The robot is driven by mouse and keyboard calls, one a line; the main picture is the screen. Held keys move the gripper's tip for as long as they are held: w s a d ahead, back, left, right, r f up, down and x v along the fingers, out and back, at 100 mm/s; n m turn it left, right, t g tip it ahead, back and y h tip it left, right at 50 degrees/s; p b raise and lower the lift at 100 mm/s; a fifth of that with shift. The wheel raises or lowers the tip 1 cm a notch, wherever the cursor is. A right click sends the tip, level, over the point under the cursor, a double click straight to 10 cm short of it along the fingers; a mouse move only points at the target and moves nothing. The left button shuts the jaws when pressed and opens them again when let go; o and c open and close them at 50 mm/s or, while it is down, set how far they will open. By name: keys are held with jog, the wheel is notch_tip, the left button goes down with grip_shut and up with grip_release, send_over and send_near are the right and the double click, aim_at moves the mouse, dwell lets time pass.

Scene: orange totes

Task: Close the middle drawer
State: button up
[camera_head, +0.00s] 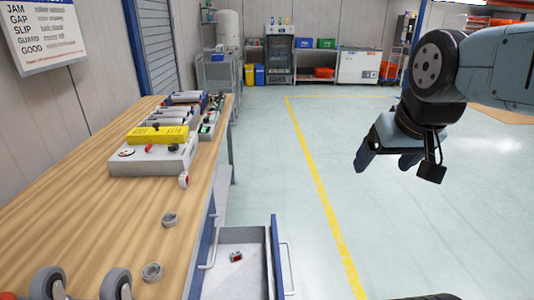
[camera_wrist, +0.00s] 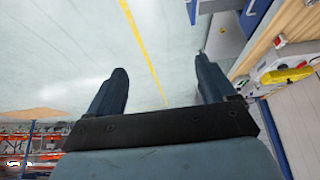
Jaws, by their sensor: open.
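A drawer (camera_head: 240,285) stands pulled out from the bench's right side in the head view. It has a grey inside, a blue front panel (camera_head: 275,250) and a pale bar handle (camera_head: 289,268). A small red and grey item (camera_head: 236,257) lies in it. I cannot tell from its height whether it is the middle one. My gripper (camera_head: 384,162) is open and empty, hanging over the floor well to the right of the drawer and apart from it. In the wrist view the two fingers of my gripper (camera_wrist: 162,85) are spread with only floor between them.
A wooden workbench (camera_head: 85,220) runs along the left, with a grey box, a yellow item (camera_head: 157,135), tape rolls and casters on it. Another handle (camera_head: 210,243) sits on the bench's side. The floor (camera_head: 300,180) with a yellow line is clear right of the drawer.

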jog(key=shift+w, duration=0.2)
jog(key=c, duration=0.3)
jog(key=w+f+m+g+y, duration=0.1)
jog(key=w+f, duration=0.1)
jog(key=w, duration=0.1)
jog(key=w+f+m+g, duration=0.1)
jog(key=w+f+g, duration=0.1)
jog(key=w, duration=0.2)
jog(key=w+a+f+g+y, duration=0.1)
jog(key=w+f+g, duration=0.1)
jog(key=w, duration=0.1)
jog(key=shift+w+f+m+y, duration=0.2)
jog(key=shift+w+m+y, duration=0.1)
jog(key=shift+w+m, duration=0.1)
grip_shut()
jog(key=w+f+m+g+y, duration=0.45)
jog(key=w+f, duration=0.65)
jog(key=f, duration=0.3)
jog(key=w+d+f+m+t+y, duration=0.1)
jog(key=w+f+m+t+y, duration=0.3)
jog(key=f, duration=1.3)
jog(key=w+d+f+m+y, duration=0.15)
jog(key=f+m+y, duration=0.55)
jog(key=f, duration=1)
jog(key=a, duration=1.4)
jog(key=shift+s, duration=0.15)
